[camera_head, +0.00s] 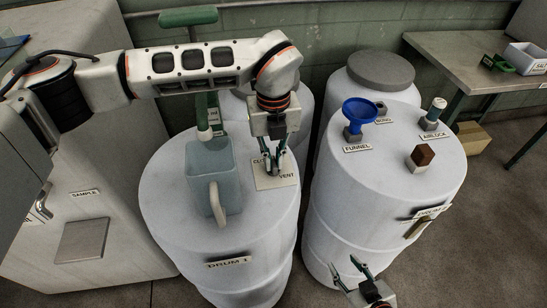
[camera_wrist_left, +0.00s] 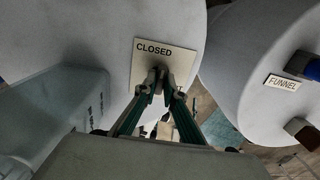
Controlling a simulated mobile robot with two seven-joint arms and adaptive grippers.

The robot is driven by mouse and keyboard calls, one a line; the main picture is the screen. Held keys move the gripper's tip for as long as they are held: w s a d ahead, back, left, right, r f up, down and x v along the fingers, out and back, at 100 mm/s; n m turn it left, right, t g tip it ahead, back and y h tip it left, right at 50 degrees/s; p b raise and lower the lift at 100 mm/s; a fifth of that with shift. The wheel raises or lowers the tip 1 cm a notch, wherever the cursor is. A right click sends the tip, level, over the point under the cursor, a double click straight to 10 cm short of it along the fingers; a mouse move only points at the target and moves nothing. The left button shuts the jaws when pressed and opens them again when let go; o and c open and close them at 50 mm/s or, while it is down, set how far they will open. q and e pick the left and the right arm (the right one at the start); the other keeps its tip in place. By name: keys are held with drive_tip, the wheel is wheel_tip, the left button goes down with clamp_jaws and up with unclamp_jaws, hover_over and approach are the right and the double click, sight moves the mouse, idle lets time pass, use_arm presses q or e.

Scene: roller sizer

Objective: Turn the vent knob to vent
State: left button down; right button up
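The label plate (camera_head: 262,183) with CLOSED and VENT markings lies on top of the drum marked DRUM 1 (camera_head: 228,240). It also shows in the left wrist view (camera_wrist_left: 178,62), with the word CLOSED readable. My left gripper (camera_head: 273,172) points down at the plate, its fingertips drawn close together around the small grey vent knob (camera_wrist_left: 160,80). The fingers hide most of the knob, so its pointing direction cannot be told. My right gripper (camera_head: 348,267) is open and empty, low in front of the second drum.
A blue-grey jug (camera_head: 212,175) stands on the same drum, left of my left gripper. The second drum (camera_head: 390,185) carries a blue funnel (camera_head: 359,112), a brown block (camera_head: 421,156) and an airlock (camera_head: 435,110). A side table (camera_head: 450,55) stands at the back right.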

idle(0.4)
use_arm(q)
drive_tip(key=m, duration=0.4)
drive_tip(key=shift+r+m+p, duration=0.1)
drive_tip(key=shift+m+p, duration=0.2)
drive_tip(key=m, duration=1.3)
drive_tip(key=shift+m, duration=0.3)
drive_tip(key=c, duration=2.1)
unclamp_jaws()
drive_tip(key=shift+c, duration=0.2)
